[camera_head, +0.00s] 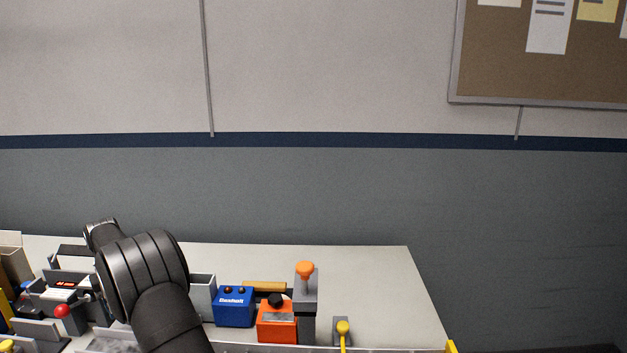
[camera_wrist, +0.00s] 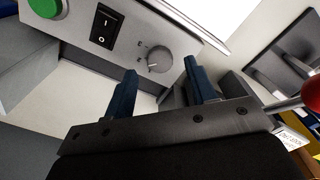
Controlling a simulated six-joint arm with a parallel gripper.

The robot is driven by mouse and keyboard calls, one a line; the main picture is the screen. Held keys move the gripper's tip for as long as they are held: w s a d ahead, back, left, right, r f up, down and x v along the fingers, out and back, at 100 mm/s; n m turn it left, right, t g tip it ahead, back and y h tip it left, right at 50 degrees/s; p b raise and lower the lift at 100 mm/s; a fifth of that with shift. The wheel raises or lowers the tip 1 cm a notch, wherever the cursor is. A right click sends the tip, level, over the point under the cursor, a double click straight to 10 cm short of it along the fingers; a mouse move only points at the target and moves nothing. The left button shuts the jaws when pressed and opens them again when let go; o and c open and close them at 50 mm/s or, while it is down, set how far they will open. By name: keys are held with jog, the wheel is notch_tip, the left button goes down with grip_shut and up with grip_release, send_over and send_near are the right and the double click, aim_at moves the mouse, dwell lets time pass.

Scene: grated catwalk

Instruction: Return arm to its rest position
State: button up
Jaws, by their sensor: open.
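In the wrist view my gripper (camera_wrist: 160,92) is open, with its two dark blue fingers apart and nothing between them. Beyond the fingertips is a grey control panel (camera_wrist: 185,38) with a green button (camera_wrist: 45,7), a black rocker switch (camera_wrist: 104,26) and a round knob (camera_wrist: 159,60). The fingers appear apart from the panel, though the exact gap is hard to tell. In the head view my dark arm reaches over the left part of the bench, and my gripper is hidden behind it.
The pale bench (camera_head: 375,270) holds a blue box (camera_head: 234,309), an orange box (camera_head: 276,322), a grey post with an orange knob (camera_head: 305,268) and a yellow-tipped lever (camera_head: 343,328). A red ball knob (camera_head: 62,311) stands among clutter at left. The bench's back right is clear.

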notch_tip(320, 180, down, 2)
jog(key=shift+f, duration=0.25)
jog(key=n, duration=0.9)
notch_tip(320, 180, up, 8)
jog(key=shift+r, duration=0.2)
